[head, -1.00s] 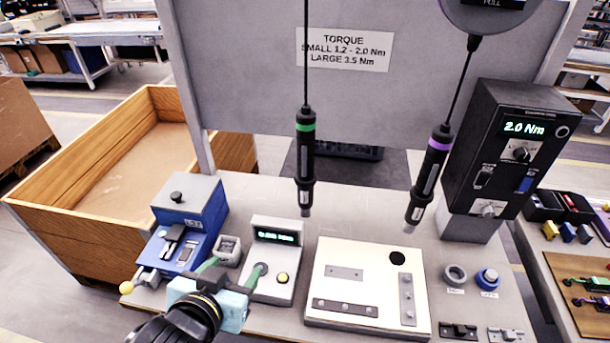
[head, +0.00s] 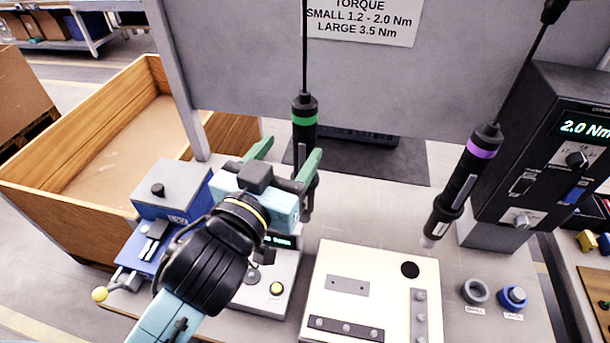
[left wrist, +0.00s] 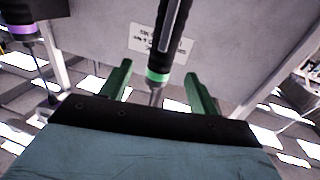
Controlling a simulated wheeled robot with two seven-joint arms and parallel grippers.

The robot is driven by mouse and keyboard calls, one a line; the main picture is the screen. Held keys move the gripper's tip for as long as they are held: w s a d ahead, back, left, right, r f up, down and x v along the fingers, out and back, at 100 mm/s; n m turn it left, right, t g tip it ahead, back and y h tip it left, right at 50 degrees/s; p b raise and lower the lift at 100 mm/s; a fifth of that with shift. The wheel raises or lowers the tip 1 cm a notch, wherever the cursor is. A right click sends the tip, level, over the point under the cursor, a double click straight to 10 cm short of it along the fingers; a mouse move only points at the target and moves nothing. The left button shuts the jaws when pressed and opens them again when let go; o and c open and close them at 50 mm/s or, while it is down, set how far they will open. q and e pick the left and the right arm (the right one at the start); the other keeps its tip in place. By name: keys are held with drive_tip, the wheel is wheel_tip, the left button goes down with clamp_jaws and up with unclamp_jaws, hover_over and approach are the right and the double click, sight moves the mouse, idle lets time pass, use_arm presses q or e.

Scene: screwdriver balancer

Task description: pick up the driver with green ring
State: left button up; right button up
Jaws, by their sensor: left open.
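The driver with the green ring (head: 304,106) hangs upright on its cable above the bench, and its green band faces me. My left gripper (head: 287,157) is open and empty, its green fingers spread just left of and in front of the driver's lower body, hiding part of it. In the left wrist view the green-ring driver (left wrist: 170,38) shows in the gap between the two fingers of the left gripper (left wrist: 158,70). I cannot tell whether they touch. My right gripper is not in view.
A purple-ring driver (head: 468,170) hangs tilted at the right, beside the black torque controller (head: 545,150). Below are a white fixture plate (head: 330,262), a blue-grey device (head: 170,205) and a small display box (head: 262,295). A wooden crate (head: 60,205) stands at the left.

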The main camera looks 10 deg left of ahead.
sight(301, 135)
use_arm(q)
drive_tip(key=w, duration=0.3)
drive_tip(key=shift+d+r, duration=0.1)
drive_tip(key=shift+d, duration=0.2)
drive_tip(key=shift+w, duration=0.4)
drive_tip(key=w, duration=0.3)
drive_tip(key=w+p, duration=0.1)
drive_tip(key=shift+w+d, duration=0.3)
drive_tip(key=shift+d, duration=0.05)
drive_tip(key=shift+w+d, duration=0.1)
drive_tip(key=shift+w, duration=0.25)
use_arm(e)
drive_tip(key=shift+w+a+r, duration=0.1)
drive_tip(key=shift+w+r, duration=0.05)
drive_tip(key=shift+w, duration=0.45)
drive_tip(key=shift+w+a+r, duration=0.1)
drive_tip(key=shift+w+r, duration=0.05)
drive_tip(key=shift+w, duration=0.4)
use_arm(q)
drive_tip(key=c, duration=0.5)
clamp_jaws()
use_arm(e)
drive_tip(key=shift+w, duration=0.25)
